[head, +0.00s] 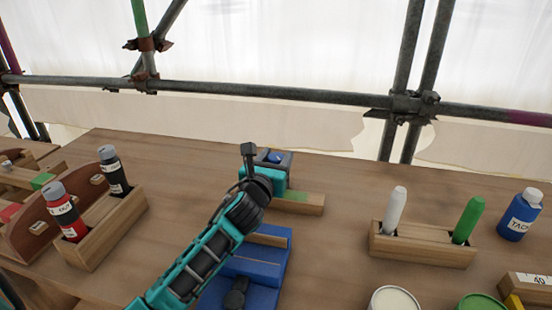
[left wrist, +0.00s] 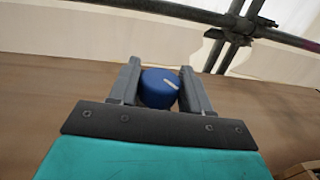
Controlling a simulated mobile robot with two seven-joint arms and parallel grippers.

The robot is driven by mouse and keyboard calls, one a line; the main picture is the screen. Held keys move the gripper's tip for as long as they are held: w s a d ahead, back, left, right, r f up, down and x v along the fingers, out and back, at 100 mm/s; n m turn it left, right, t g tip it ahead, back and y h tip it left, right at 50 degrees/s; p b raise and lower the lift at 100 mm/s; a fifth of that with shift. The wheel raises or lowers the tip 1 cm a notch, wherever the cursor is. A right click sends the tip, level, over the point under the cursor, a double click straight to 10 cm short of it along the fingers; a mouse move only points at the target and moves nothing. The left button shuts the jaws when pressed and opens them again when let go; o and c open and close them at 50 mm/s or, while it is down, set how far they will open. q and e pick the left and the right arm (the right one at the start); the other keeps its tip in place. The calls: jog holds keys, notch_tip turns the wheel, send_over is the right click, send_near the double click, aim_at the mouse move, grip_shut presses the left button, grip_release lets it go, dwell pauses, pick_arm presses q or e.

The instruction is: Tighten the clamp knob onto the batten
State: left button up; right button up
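The blue clamp knob (left wrist: 160,86), with a white mark on its top, sits between the two grey fingers of my left gripper (left wrist: 162,82) in the left wrist view. Both fingers appear to press on its sides. In the head view the blue knob (head: 275,157) shows at the end of my left gripper (head: 272,160). Beside it lies a wooden batten (head: 308,205) with a green patch, partly behind the gripper. The clamp body under the knob is hidden. My right gripper is not in view.
A blue holder (head: 262,268) lies close beside my left arm. A wooden rack (head: 108,228) with bottles stands left. A block (head: 425,250) with white and green markers and a blue bottle (head: 520,215) stand right. Scaffold tubes (head: 250,90) run behind the table.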

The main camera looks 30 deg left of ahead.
pick_arm(q)
jog(key=c, duration=0.5)
jog(key=shift+h, duration=0.3)
